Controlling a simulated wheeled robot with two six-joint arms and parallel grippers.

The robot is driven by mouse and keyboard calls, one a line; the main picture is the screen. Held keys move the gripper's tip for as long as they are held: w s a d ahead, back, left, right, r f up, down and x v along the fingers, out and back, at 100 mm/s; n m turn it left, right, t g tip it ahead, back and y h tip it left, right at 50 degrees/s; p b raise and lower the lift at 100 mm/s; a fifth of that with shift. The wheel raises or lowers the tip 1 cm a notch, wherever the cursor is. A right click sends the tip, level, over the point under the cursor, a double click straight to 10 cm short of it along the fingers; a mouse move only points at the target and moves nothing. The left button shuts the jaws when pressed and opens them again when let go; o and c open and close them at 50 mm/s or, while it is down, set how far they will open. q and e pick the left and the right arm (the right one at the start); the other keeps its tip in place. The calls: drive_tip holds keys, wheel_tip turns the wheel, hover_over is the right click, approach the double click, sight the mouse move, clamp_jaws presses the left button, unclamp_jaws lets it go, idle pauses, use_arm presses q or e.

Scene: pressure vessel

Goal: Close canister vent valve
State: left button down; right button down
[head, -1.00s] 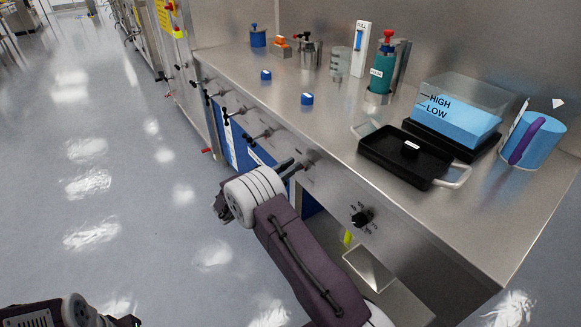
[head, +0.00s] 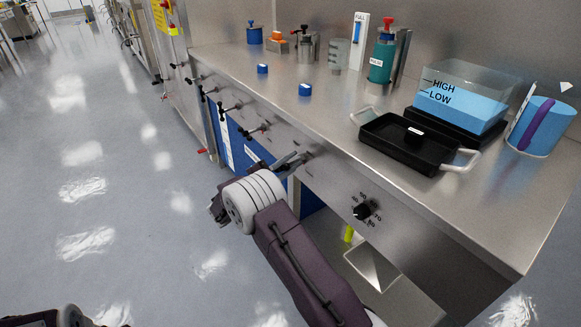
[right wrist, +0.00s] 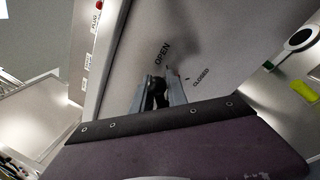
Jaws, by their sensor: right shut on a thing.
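The canister vent valve's dark handle (right wrist: 159,92) is on the bench's front panel. In the right wrist view, OPEN (right wrist: 163,53) and CLOSED (right wrist: 201,77) labels are printed on the panel around it. My right gripper (right wrist: 163,88) is shut on this handle, with a grey finger on each side of it. In the head view my right gripper (head: 298,159) reaches the front panel, and its wrist hides part of the panel. The fingers cover much of the handle, so its exact angle is hard to tell. Only part of my left arm shows at the bottom left.
A steel bench (head: 340,110) carries a black tray (head: 395,150), a clear tank (head: 462,95) of blue liquid and a teal canister (head: 382,60). Several black valve handles line its front, with a black dial (head: 362,212) to the right. The floor at left is clear.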

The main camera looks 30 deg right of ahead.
drive_tip(key=m+b, duration=0.2)
drive_tip(key=m, duration=0.1)
drive_tip(key=f+m+g+b, duration=0.1)
drive_tip(key=m, duration=0.1)
drive_tip(key=shift+s+f+h+b, duration=0.1)
drive_tip(key=shift+s+h+b, duration=0.2)
drive_tip(key=shift+h+b, duration=0.1)
drive_tip(key=shift+s+f+m+g+b, duration=0.1)
drive_tip(key=shift+m+g+b, duration=0.2)
drive_tip(key=shift+m+b, duration=0.7)
drive_tip(key=shift+s+f+m+g+b, duration=0.1)
drive_tip(key=shift+m+g+b, duration=0.3)
drive_tip(key=shift+m, duration=1)
drive_tip(key=c, duration=1.5)
unclamp_jaws()
drive_tip(key=shift+o, duration=0.2)
drive_tip(key=shift+r, duration=0.1)
drive_tip(key=shift+a, duration=0.2)
drive_tip(key=a+f+p, duration=0.1)
drive_tip(key=a+p, duration=0.2)
drive_tip(key=a, duration=0.5)
drive_tip(key=shift+s+a+f, duration=0.2)
drive_tip(key=shift+s+f, duration=0.15)
drive_tip(key=shift+f, duration=0.05)
